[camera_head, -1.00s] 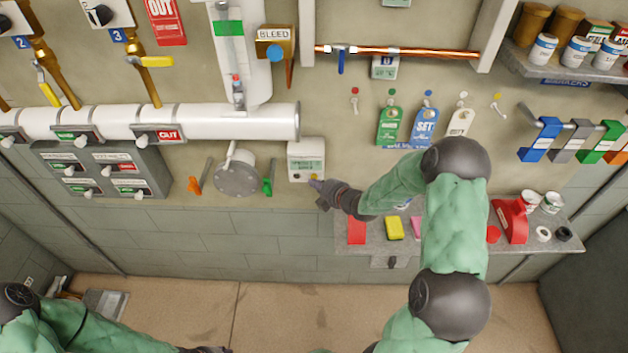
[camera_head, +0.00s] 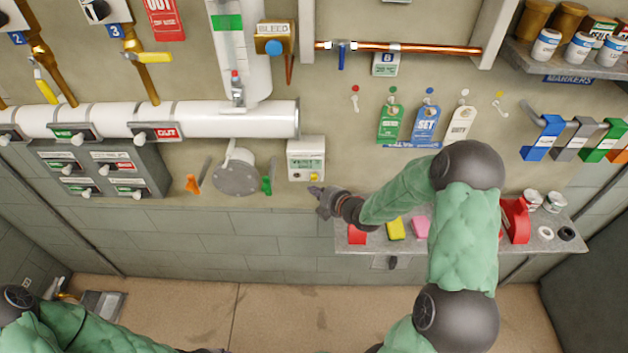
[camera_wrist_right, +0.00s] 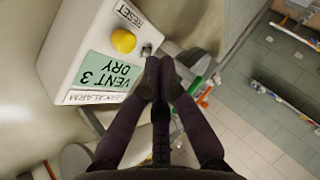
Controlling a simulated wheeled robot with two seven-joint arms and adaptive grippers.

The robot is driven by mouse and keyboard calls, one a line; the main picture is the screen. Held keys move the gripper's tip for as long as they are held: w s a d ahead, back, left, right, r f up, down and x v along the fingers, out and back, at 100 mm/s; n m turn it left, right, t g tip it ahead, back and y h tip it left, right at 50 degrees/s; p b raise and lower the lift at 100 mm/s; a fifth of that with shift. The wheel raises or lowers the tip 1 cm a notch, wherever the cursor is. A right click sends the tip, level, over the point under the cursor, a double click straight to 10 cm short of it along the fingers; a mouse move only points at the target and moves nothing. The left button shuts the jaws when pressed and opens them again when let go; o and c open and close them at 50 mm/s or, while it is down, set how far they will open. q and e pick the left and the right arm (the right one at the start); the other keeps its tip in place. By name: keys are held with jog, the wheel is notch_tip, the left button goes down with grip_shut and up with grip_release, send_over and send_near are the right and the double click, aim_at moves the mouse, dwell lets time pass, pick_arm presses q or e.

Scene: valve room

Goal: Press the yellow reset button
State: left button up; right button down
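The yellow reset button (camera_wrist_right: 123,41) sits on a white wall box (camera_head: 306,150), next to the word RESET. In the wrist view the box's green display (camera_wrist_right: 112,78) reads "VENT 3 DRY". The button also shows small at the box's lower right in the head view (camera_head: 313,177). My right gripper (camera_head: 316,192) is just below the box, apart from the button. Its fingertips (camera_wrist_right: 158,76) are together and hold nothing, beside a small dark knob or socket (camera_wrist_right: 146,50) on the box. My left gripper (camera_head: 205,350) barely shows at the bottom edge.
A round grey flange (camera_head: 236,179) with orange and green handles is left of the box. A white pipe (camera_head: 220,120) runs above. A grey shelf (camera_head: 360,244) with a red block, yellow sponge and cans is below right. Hanging tags (camera_head: 426,124) are on the wall.

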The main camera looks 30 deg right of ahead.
jog(key=shift+s+a+b, duration=0.25)
jog(key=shift+s+a, duration=0.2)
jog(key=shift+s, duration=0.3)
jog(key=shift+s+a+b, duration=0.25)
jog(key=shift+s+a, duration=0.2)
jog(key=shift+s, duration=0.25)
jog(key=s+a+f+m+g+b, duration=0.2)
jog(key=a+f+m+b, duration=0.1)
jog(key=f, duration=0.5)
jog(key=s+a+f+m+g+y+b, duration=0.1)
jog(key=a+f+m+b, duration=0.25)
jog(key=f, duration=0.35)
jog(key=s+a+f+m+g+b, duration=0.2)
jog(key=a+f+b, duration=0.15)
jog(key=f, duration=0.45)
jog(key=s+a+f+m+g+b, duration=0.3)
jog(key=s+a+f+m+b, duration=0.1)
jog(key=s+f, duration=0.4)
jog(key=s+a+f+m+g+y+b, duration=0.1)
jog(key=s+a+f+m+g+b, duration=0.3)
jog(key=s+a+f, duration=0.4)
notch_tip(320, 180, down, 5)
jog(key=shift+s+r+m+b, duration=0.2)
jog(key=shift+s+m+b, duration=0.25)
jog(key=shift+s+m, duration=0.4)
jog(key=shift+w, duration=0.15)
